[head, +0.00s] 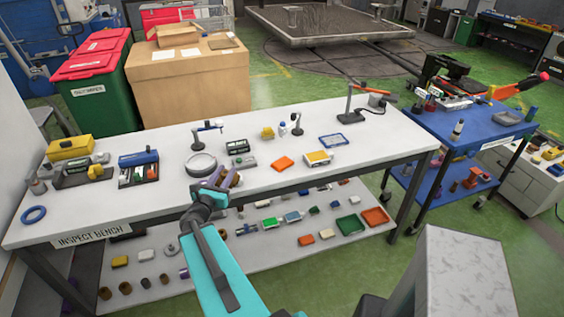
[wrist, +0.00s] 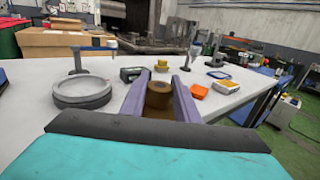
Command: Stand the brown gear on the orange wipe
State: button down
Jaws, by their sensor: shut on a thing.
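My gripper (head: 222,174) is shut on the brown gear (head: 235,181), above the front part of the inspection bench. In the wrist view the brown gear (wrist: 159,96) sits between the two purple fingers (wrist: 158,82), its round top with a dark centre facing up. The orange wipe (head: 283,163) lies flat on the bench, to the right of my gripper and apart from it. The orange wipe also shows in the wrist view (wrist: 198,91), just right of the right finger. The gear's underside is hidden.
A grey ring-shaped dish (head: 201,164) stands left of my gripper. A yellow-and-white box (head: 318,158) lies close right of the wipe. A dark-framed box (head: 237,147) and a yellow part (head: 267,133) stand behind. The bench top (head: 370,146) is clear toward the right end.

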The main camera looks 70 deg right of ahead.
jog(key=s+d+m+g+p, duration=0.1)
jog(key=s+d, duration=0.3)
jog(key=s, duration=0.5)
jog(key=s+d+m+g+p, duration=0.1)
jog(key=s+d, duration=0.4)
jog(key=s, duration=0.5)
jog(key=shift+d+f+g+p, duration=0.3)
jog(key=shift+g+p, duration=0.25)
jog(key=shift+g, duration=0.35)
jog(key=shift+d, duration=0.1)
jog(key=d+b, duration=0.1)
jog(key=b, duration=0.1)
jog(key=d+b, duration=0.1)
jog(key=shift+w+d+f+b, duration=0.3)
jog(key=shift+w+b, duration=0.1)
jog(key=d+b, duration=0.1)
jog(key=b, duration=0.4)
jog(key=shift+w, duration=0.2)
jog(key=b, duration=0.3)
jog(key=d+b, duration=0.1)
jog(key=b, duration=0.2)
jog(key=shift+w+b, duration=0.25)
jog(key=shift+b, duration=0.15)
